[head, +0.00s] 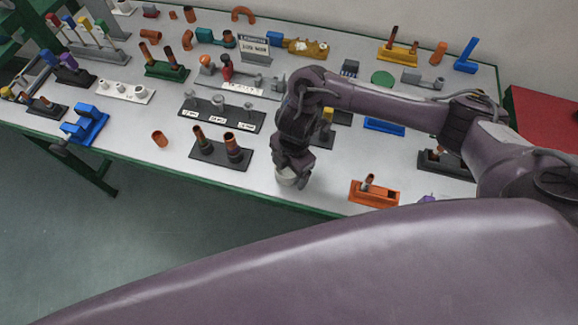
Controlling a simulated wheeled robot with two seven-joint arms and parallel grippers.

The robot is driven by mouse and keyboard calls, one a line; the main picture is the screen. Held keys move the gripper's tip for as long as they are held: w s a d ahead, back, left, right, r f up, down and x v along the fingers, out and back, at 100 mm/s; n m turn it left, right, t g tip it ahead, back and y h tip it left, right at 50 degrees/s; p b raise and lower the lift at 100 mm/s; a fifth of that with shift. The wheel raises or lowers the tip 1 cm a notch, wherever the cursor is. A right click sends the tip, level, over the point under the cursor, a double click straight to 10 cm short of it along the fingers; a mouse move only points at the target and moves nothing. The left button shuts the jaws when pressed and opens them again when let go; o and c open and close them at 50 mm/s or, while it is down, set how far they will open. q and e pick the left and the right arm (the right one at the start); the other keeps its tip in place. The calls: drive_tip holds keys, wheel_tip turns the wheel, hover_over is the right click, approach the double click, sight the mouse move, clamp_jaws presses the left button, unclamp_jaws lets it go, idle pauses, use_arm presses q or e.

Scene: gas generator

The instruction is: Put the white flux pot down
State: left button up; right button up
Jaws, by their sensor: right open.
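The white flux pot (287,181) is small and pale and stands near the front edge of the table (270,190), right below my right gripper. My right gripper (293,172) reaches down from the right and is open, with its fingers at the pot. The fingers hide the pot's upper part, and I cannot tell whether they touch it. My left gripper is not in view.
A dark holder with two copper pipes (220,150) stands left of the pot. An orange holder (374,194) stands to the right. A black labelled rack (222,114) is behind. Bare table lies between the pot and these holders.

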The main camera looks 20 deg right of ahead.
drive_tip(key=shift+r, duration=0.1)
wheel_tip(320, 180, up, 12)
drive_tip(key=d+p, duration=0.1)
drive_tip(key=p, duration=0.2)
drive_tip(key=shift+w+d, duration=0.15)
drive_tip(key=shift+w, duration=0.1)
idle(0.4)
